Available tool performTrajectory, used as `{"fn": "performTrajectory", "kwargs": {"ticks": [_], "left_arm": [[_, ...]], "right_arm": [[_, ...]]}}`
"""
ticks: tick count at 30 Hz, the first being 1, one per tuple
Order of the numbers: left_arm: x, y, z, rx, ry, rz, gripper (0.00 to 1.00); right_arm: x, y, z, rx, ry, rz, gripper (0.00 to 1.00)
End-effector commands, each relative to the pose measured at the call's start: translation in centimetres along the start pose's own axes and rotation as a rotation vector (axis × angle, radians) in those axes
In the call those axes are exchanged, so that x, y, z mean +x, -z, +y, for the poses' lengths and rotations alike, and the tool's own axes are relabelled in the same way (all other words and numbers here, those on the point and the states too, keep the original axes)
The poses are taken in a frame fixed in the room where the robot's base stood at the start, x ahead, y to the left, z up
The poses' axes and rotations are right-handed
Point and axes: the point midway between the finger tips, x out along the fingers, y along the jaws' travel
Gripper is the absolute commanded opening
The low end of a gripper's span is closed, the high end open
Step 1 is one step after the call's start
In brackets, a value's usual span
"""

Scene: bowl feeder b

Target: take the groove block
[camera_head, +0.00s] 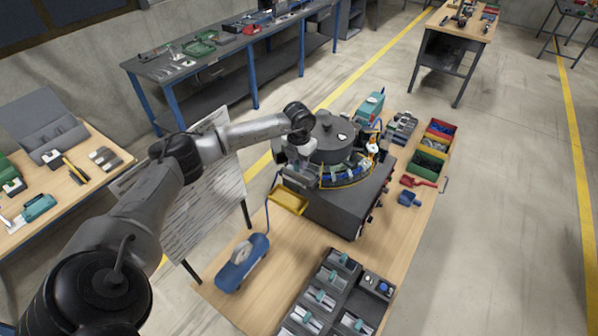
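The bowl feeder (338,134), a dark round drum on a dark grey box base (338,208), stands on the wooden table (236,305). My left arm reaches in from the left. My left gripper (299,168) is at the feeder's left front side, above the yellow tray (289,199). Its fingers are too small and partly hidden, so I cannot tell whether they are open or touch anything. I cannot single out the groove block for sure. Several small grey and teal pieces sit in the dark fixtures (318,318) at the table's front. My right gripper is not in view.
A blue air tank (242,263) lies left of the feeder. Red, yellow and green bins (428,160), a red tool (418,182) and a blue part (409,199) are on the right. A white board (200,195) stands on the left. Bare wood shows left of the fixtures.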

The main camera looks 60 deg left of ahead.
Motion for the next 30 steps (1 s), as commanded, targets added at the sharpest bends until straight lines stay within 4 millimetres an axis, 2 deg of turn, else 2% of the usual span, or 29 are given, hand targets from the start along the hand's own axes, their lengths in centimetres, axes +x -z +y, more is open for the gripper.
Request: {"fn": "performTrajectory", "kwargs": {"ticks": [1,9,24,30], "left_arm": [[0.0,0.0,0.0,0.000,0.000,0.000,0.23],[0.0,0.0,0.0,0.000,0.000,0.000,0.00],[-0.2,-0.1,0.0,0.000,0.000,-0.002,0.00],[-2.4,-0.1,0.1,0.000,0.000,-0.006,0.00]], "right_arm": [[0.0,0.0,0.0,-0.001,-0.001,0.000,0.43],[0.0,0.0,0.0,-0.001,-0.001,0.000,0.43],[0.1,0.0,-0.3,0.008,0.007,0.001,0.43],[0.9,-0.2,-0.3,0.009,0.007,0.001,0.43]]}}
